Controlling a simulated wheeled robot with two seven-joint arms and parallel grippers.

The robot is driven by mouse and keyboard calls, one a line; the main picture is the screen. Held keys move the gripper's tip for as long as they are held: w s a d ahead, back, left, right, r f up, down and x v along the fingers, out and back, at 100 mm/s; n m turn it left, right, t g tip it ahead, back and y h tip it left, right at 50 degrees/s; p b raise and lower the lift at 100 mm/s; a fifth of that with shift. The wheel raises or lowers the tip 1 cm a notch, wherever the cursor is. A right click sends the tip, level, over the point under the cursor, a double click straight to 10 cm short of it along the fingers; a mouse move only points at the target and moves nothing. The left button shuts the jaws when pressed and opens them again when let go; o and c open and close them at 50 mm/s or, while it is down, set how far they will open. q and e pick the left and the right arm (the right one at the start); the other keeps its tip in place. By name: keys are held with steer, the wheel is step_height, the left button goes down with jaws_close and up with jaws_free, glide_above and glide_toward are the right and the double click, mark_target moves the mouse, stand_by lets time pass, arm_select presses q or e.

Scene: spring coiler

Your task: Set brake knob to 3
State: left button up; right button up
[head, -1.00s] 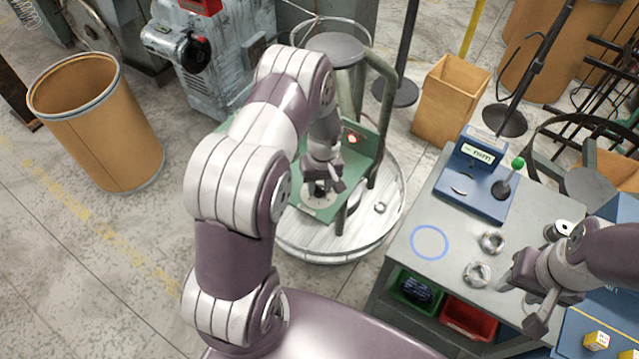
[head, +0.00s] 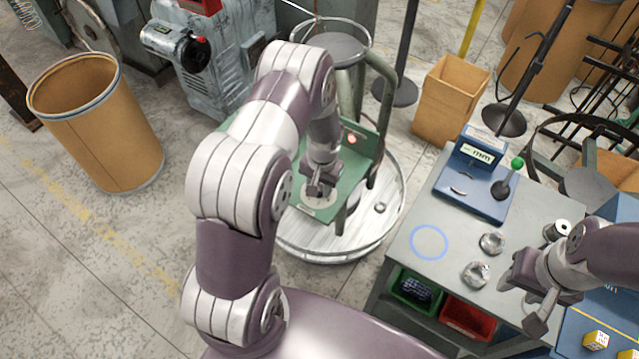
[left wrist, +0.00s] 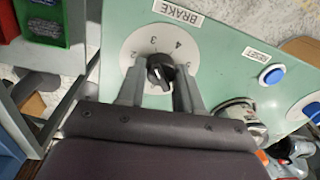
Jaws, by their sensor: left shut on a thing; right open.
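The black brake knob (left wrist: 160,70) sits on a white numbered dial (left wrist: 140,46) under a BRAKE label (left wrist: 177,12) in the left wrist view. My left gripper (left wrist: 160,88) has a finger on each side of the knob and is shut on it. I cannot clearly read which number the knob points to. In the head view my left gripper (head: 320,185) is over the dial on the green panel (head: 352,178) and hides the knob. My right gripper (head: 527,300) is open and empty above the grey workbench.
A blue RESET button (left wrist: 271,75) is right of the dial in the left wrist view. A cardboard drum (head: 95,120) stands at left.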

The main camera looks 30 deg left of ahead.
mark_target(321, 190)
arm_select(q)
steer(key=shift+m, duration=1)
steer(key=shift+w, duration=0.1)
steer(key=o, duration=1)
steer(key=shift+o, duration=0.2)
steer(key=shift+r, duration=0.1)
step_height(321, 190, up, 13)
steer(key=b, duration=0.1)
steer(key=shift+s+d+f+b, duration=0.2)
steer(key=shift+d+b, duration=0.15)
